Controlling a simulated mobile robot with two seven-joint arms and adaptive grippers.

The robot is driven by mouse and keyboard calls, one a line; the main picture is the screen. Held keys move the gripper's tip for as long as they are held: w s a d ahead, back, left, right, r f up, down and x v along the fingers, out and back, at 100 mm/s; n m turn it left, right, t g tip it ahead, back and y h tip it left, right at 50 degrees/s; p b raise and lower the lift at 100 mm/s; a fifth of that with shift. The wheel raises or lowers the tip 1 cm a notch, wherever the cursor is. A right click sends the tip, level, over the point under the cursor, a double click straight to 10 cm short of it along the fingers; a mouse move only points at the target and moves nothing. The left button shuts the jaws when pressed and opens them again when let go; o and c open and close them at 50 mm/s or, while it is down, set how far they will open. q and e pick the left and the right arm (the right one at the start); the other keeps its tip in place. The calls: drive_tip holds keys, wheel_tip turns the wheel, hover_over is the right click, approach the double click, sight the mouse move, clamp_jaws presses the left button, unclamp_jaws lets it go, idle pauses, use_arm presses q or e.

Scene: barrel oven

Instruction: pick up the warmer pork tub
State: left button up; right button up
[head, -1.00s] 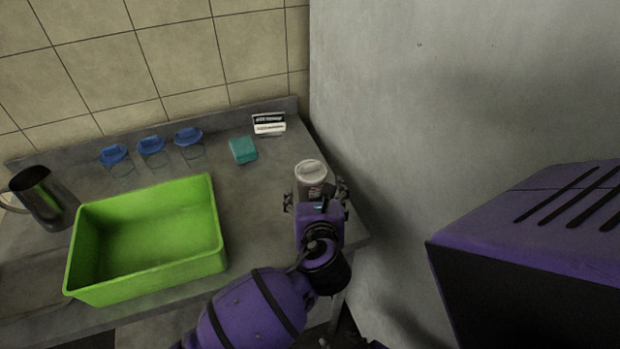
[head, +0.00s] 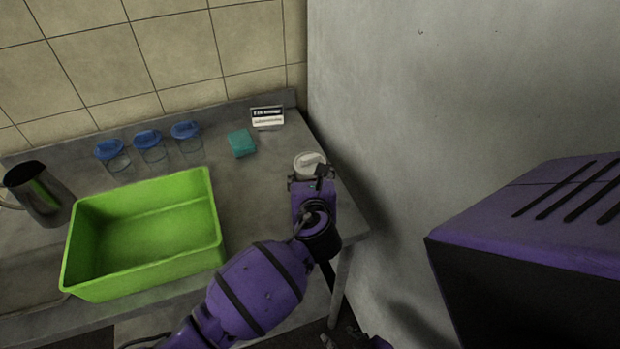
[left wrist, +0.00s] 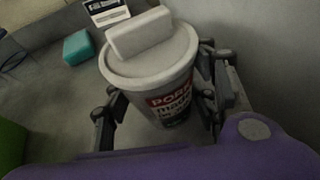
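The pork tub (head: 309,160) is a white-lidded cup with a red and black label. It stands near the counter's right end, by the grey wall. It also shows in the left wrist view (left wrist: 165,100), where the label reads "PORK". My left gripper (head: 312,180) has its fingers on both sides of the tub's body, just below the lid, and looks closed on it. In the left wrist view the fingers (left wrist: 160,95) appear to touch the tub. The tub's base is hidden. A dark part of my right gripper (head: 345,338) shows at the bottom edge; its fingers are unclear.
A green bin (head: 145,285) stands left on the counter (head: 255,190). Behind are several blue-lidded containers (head: 150,150), a teal block (head: 242,143) and a small black-and-white sign (head: 267,117). A metal jug (head: 38,195) stands far left. The grey wall (head: 450,90) is close on the right.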

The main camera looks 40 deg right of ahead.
use_arm(q)
drive_tip(key=c, duration=0.9)
drive_tip(key=shift+c, duration=0.4)
drive_tip(key=shift+r, duration=0.15)
